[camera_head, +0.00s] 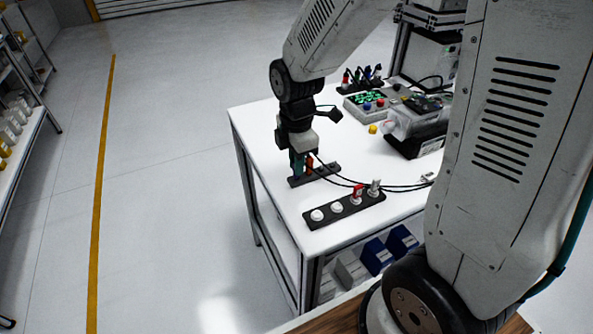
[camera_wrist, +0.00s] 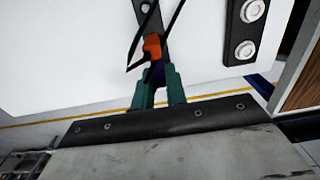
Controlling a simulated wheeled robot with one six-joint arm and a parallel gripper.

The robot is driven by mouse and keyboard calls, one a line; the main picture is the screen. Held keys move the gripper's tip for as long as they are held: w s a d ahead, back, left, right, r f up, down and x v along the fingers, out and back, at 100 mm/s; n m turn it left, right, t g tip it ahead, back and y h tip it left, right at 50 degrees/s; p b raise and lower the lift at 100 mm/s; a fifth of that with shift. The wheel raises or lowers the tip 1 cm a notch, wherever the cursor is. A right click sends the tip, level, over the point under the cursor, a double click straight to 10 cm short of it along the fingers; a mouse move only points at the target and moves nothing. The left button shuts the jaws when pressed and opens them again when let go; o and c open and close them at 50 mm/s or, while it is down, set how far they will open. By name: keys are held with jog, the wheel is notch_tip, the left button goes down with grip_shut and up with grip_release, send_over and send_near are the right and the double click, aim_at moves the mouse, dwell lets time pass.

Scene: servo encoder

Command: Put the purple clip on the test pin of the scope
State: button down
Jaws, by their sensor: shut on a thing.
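My gripper (camera_head: 297,165) points down at the left end of a dark strip (camera_head: 325,173) on the white table. In the wrist view its green fingers (camera_wrist: 157,85) are closed around a small dark violet-blue piece (camera_wrist: 156,72), which I take for the purple clip. That piece is mostly hidden by the fingers; in the head view I cannot make it out. An orange-red clip (camera_head: 309,165) stands right beside the fingers, and it also shows in the wrist view (camera_wrist: 152,46). I cannot tell which device is the scope, and no test pin is clear.
A black strip (camera_head: 327,215) with white round posts and a red-and-white piece lies nearer me. Black cables run across the table. A box with green lights (camera_head: 354,106), a small yellow piece (camera_head: 373,129) and a black-and-clear device (camera_head: 413,144) stand farther back. The table's left end is clear.

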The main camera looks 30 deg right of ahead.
jog(key=shift+r, duration=0.2)
jog(key=shift+r, duration=2.35)
